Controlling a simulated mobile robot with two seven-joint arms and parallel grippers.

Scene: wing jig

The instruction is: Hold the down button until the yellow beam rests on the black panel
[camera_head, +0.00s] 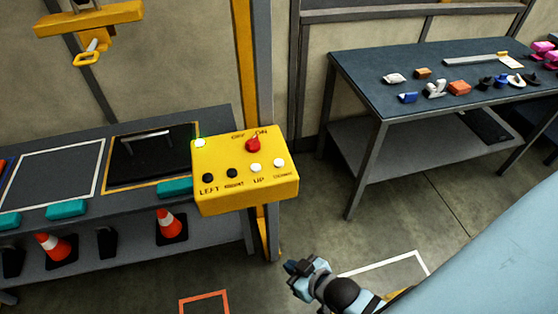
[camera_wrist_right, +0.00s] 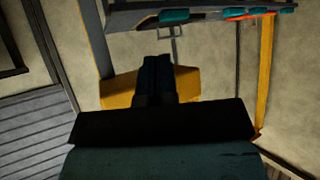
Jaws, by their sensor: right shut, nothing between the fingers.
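The yellow control box (camera_head: 245,190) is on a yellow post in the head view. It has a red knob (camera_head: 253,145), two black buttons and two white ones. The rightmost white button (camera_head: 279,162) has a blurred label that seems to read DOWN. The yellow beam (camera_head: 90,18) hangs at the upper left with a yellow hook (camera_head: 87,58) below it, well above the bench. The black panel (camera_head: 120,175) lies on the bench, yellow-edged, with a grey handle. My right gripper (camera_head: 296,267) is shut and empty, below and apart from the box. My left gripper is out of view.
The bench (camera_head: 75,128) also has a white-outlined square and teal blocks (camera_head: 66,209). Orange cones (camera_head: 168,223) stand on its lower shelf. A dark blue table (camera_head: 365,75) with small items stands at the right. Floor between bench and table is clear.

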